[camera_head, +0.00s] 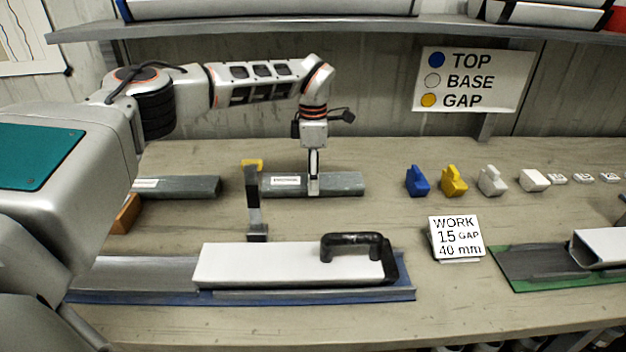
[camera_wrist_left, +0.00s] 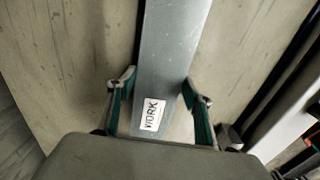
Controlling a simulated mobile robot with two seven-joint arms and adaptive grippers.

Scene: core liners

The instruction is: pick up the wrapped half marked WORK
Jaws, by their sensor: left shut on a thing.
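The wrapped half marked WORK is a long grey half-round piece (camera_head: 345,184) at the back of the bench in the head view. Its white label reads WORK in the left wrist view, where the grey half (camera_wrist_left: 166,60) runs up between the fingers. My left gripper (camera_head: 314,187) points straight down over it, and its fingers (camera_wrist_left: 157,95) are shut on its two sides near the label. The half looks level and at bench height; I cannot tell whether it touches the bench. My right gripper is not in view.
Another grey half (camera_head: 195,187) lies to the left. An upright dark tool (camera_head: 254,210) stands close by. In front is a blue tray (camera_head: 400,293) with a white, black-handled piece (camera_head: 265,262). A WORK card (camera_head: 456,239) and coloured blocks (camera_head: 418,182) are right. A shelf (camera_head: 250,27) hangs above.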

